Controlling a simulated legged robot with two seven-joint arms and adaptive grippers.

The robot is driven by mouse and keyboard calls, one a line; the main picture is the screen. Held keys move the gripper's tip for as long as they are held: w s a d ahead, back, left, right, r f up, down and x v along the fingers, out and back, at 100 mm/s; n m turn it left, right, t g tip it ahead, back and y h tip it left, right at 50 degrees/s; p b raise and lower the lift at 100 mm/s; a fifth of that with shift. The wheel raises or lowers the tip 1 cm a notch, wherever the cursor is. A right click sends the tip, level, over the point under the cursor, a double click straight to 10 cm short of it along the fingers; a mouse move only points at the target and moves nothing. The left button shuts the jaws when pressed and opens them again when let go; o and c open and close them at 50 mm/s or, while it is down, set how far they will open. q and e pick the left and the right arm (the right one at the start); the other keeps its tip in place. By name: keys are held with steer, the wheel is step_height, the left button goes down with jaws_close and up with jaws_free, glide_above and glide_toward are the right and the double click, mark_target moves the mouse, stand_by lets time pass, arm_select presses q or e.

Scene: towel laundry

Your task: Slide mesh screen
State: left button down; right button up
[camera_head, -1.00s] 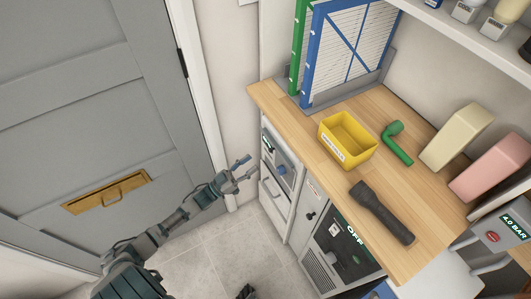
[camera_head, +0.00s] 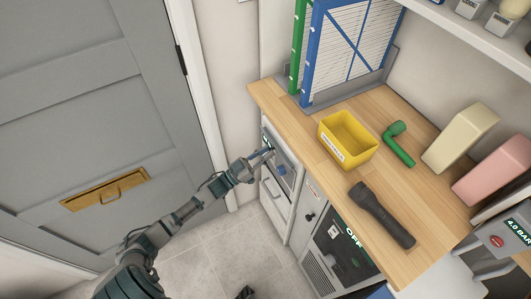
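A blue-framed mesh screen (camera_head: 350,45) stands upright at the back of the wooden counter, in a grey base. A green-framed screen (camera_head: 298,50) stands beside it on the left, mostly hidden behind it. My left gripper (camera_head: 266,154) is low at the left, at the front of the cabinet under the counter, close to a grey panel (camera_head: 280,152) with a blue knob. Its fingers are small, and I cannot tell how far apart they are or whether they touch the panel. It is well below and apart from the screens.
The wooden counter (camera_head: 330,178) holds a yellow bin (camera_head: 347,140), a green elbow pipe (camera_head: 398,145), a black flashlight (camera_head: 382,215), and cream and pink blocks. A shelf (camera_head: 470,35) overhangs at upper right. A grey door (camera_head: 90,110) fills the left.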

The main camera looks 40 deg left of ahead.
arm_select(q)
steer(key=shift+w+d, duration=0.25)
steer(key=shift+w, duration=0.45)
steer(key=c, duration=1.5)
jaws_free()
steer(key=shift+c, duration=0.2)
steer(key=o, duration=0.4)
steer(key=shift+w, duration=0.1)
steer(key=v, duration=1.2)
steer(key=shift+f, duration=0.15)
